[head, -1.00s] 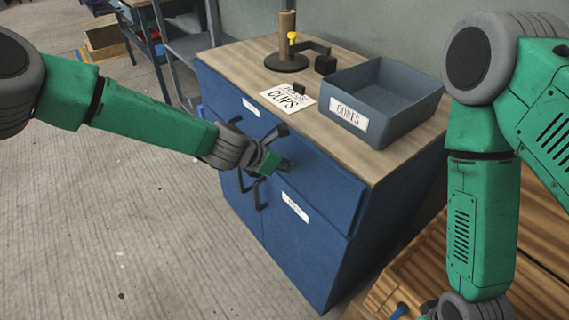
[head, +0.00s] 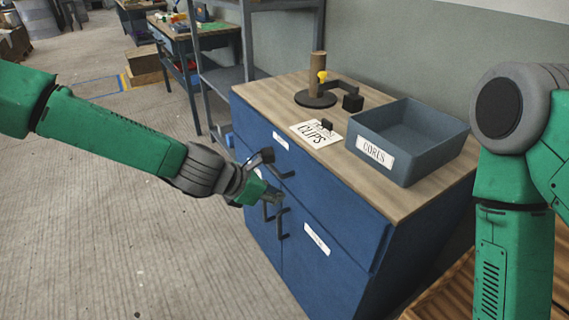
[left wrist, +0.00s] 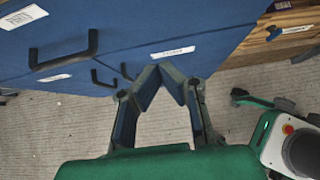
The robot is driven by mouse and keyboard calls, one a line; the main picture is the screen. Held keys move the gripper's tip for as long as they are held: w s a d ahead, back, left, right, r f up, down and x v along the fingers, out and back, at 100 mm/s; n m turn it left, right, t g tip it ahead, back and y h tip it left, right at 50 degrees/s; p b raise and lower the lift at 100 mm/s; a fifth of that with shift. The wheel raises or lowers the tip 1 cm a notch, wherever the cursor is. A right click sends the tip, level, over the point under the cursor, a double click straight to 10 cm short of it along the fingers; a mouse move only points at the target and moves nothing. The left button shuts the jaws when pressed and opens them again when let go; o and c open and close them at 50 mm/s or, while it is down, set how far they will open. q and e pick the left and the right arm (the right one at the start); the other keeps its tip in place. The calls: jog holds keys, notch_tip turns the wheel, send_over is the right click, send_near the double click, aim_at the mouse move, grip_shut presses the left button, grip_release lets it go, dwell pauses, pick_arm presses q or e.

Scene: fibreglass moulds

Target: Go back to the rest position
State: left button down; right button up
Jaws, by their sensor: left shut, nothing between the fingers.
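My left gripper (head: 272,195) is shut and empty in front of the blue cabinet (head: 345,225), close to its dark handles (head: 282,225). I cannot tell from the head view whether it touches them. In the left wrist view its fingertips (left wrist: 172,70) meet, with the cabinet front (left wrist: 215,30) beyond them and a dark handle (left wrist: 65,52) to the upper left. My right arm (head: 515,210) hangs down at the right edge of the head view, and its gripper is out of frame.
On the cabinet top are a grey CORES bin (head: 405,145), a CLIPS card (head: 314,134) and a black stand with a brown post (head: 317,75). A grey shelf rack (head: 225,80) stands behind. The floor (head: 120,235) to the left is clear.

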pick_arm(q)
jog(key=s+a+f+m+g+y, duration=0.1)
jog(key=s+a+f+m+y, duration=0.1)
jog(key=s+a+f+m, duration=0.45)
jog(key=s+a+f+m+g+y, duration=0.2)
jog(key=s+a+f+m, duration=0.15)
jog(key=s+f, duration=0.6)
jog(key=s+a+f+m+y, duration=0.1)
jog(key=s+a+m+y, duration=0.1)
jog(key=s+a+m, duration=0.5)
jog(key=s+a+f+m+g+y, duration=0.1)
jog(key=s+a+m, duration=0.7)
jog(key=s, duration=0.3)
jog(key=shift+s+a+f+g+y, duration=0.3)
jog(key=shift+y, duration=0.1)
